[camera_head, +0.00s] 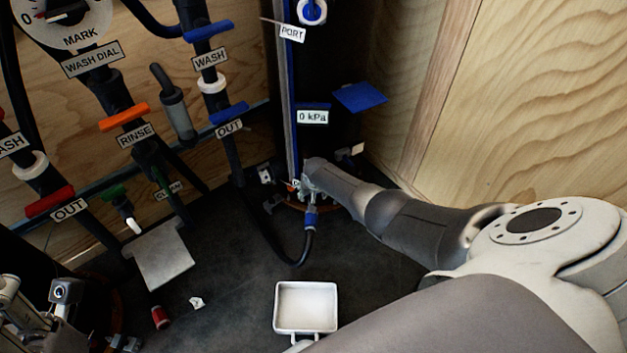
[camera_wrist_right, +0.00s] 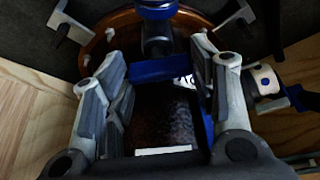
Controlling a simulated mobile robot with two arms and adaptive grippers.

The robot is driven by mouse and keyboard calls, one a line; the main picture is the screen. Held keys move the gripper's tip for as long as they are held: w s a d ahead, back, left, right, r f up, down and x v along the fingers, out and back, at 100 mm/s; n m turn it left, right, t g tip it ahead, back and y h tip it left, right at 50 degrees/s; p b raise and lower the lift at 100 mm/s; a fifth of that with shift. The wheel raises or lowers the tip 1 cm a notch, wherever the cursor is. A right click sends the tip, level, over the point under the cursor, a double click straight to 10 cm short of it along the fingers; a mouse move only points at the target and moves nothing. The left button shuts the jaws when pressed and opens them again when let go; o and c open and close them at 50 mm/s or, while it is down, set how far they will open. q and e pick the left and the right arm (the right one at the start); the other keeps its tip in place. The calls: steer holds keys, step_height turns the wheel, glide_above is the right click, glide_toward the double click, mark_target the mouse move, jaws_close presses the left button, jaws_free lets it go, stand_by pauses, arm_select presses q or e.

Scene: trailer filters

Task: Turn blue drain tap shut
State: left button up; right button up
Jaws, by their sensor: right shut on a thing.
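The blue drain tap's handle (camera_wrist_right: 160,70) is a blue bar in the right wrist view, lying crosswise between the fingers of my right gripper (camera_wrist_right: 160,83). The fingers are closed on its ends. In the head view, my right gripper (camera_head: 308,182) is low at the foot of the dark column and hides most of the tap. A blue fitting (camera_head: 311,219) with a black hose shows just below it. Part of what looks like my left gripper (camera_head: 60,300) is at the lower left; its fingers are not clear.
A white tray (camera_head: 306,307) stands on the dark floor in front. A grey plate (camera_head: 160,255) and a red cylinder (camera_head: 160,317) are to its left. Hoses and taps with coloured handles line the left wall. A wood wall rises close on the right.

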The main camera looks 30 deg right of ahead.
steer(key=shift+a+m+g+h, duration=0.1)
steer(key=shift+m+g+h, duration=0.2)
steer(key=shift+m, duration=0.8)
steer(key=o, duration=1)
steer(key=shift+r, duration=0.2)
steer(key=v, duration=1.1)
steer(key=shift+a+r, duration=0.2)
steer(key=shift+r, duration=0.05)
